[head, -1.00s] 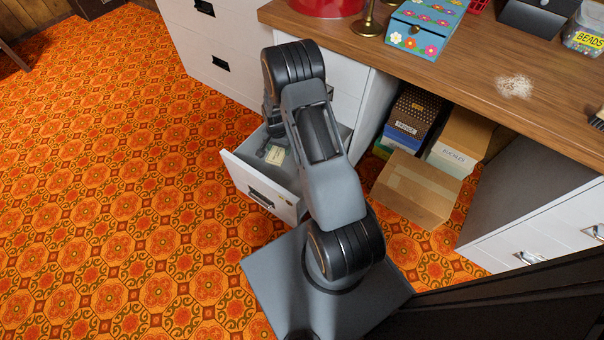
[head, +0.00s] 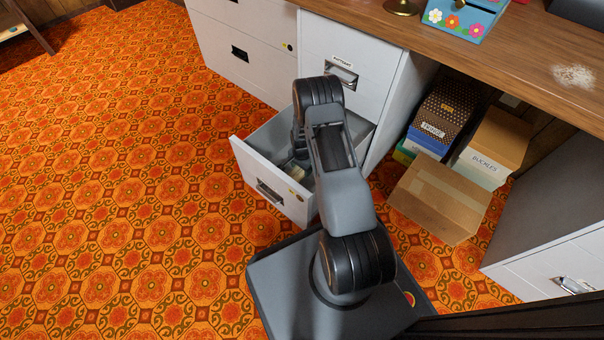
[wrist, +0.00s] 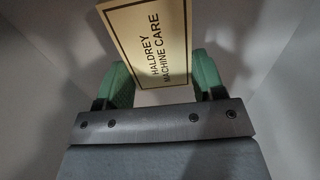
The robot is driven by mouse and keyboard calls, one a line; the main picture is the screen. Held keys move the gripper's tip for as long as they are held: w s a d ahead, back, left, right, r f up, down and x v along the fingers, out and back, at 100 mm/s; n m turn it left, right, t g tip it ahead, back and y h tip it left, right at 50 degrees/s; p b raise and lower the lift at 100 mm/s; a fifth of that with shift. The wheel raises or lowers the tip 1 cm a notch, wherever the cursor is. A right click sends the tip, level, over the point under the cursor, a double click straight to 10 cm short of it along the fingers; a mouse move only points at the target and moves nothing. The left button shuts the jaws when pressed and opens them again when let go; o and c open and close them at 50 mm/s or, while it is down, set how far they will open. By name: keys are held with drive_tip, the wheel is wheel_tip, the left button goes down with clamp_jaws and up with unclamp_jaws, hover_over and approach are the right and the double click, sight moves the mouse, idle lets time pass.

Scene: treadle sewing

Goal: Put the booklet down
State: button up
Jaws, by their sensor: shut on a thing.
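The cream booklet (wrist: 150,45), printed "HALDREY MACHINE CARE", stands tilted between the green fingers of my gripper (wrist: 163,84) in the wrist view. My gripper is shut on it. Pale drawer walls surround it there. In the head view my arm reaches down into the open lower drawer (head: 268,184) of the white cabinet. The gripper and most of the booklet are hidden there by my arm and the drawer front. I cannot tell whether the booklet touches the drawer's floor.
A shut drawer with a label (head: 342,72) is above the open one. An open cardboard box (head: 440,198) and labelled boxes, one marked "BUCKLES" (head: 484,165), stand under the wooden worktop (head: 480,50) to the right. The patterned carpet (head: 110,200) at left is clear.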

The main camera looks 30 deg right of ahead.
sight(302, 172)
drive_tip(key=shift+f+b, duration=0.7)
drive_tip(key=shift+f, duration=0.9)
drive_tip(key=shift+f, duration=0.1)
drive_tip(key=shift+f, duration=0.1)
drive_tip(key=o, duration=1)
